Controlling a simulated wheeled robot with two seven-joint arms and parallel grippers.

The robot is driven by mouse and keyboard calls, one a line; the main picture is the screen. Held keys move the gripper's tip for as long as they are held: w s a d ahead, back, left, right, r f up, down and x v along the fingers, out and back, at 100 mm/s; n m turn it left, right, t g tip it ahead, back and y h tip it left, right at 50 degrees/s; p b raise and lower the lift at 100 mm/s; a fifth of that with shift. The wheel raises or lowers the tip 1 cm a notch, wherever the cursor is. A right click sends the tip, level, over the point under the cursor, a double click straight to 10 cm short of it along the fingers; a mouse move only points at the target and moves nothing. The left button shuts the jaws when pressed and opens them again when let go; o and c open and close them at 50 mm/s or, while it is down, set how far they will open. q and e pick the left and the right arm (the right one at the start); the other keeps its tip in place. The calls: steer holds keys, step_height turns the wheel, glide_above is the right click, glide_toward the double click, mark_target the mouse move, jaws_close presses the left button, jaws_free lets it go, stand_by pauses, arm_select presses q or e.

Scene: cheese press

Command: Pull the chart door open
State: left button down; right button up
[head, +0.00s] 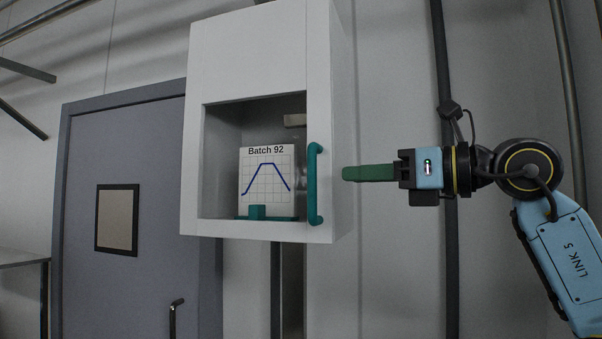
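The white wall cabinet (247,60) hangs in the middle of the head view. Its chart door (320,90) looks shut, flush with the cabinet front, and frames a window. A teal upright handle (313,184) is at the door's right edge. Behind the window stands a chart card (266,176) marked "Batch 92" with a blue curve. My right gripper (347,173) points left, its green fingers a short way right of the handle and apart from it in the picture. The fingers overlap from this side, so their gap is hidden. My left gripper is out of view.
A grey room door (130,240) with a small window and a dark handle is at the left. Dark vertical pipes (443,90) run along the wall behind my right arm. The space in front of the cabinet looks clear.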

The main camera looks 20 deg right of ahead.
mark_target(316, 176)
steer(key=p+x, duration=0.3)
steer(key=x, duration=0.7)
steer(key=shift+w+a, duration=0.25)
steer(key=shift+f, duration=0.1)
jaws_close()
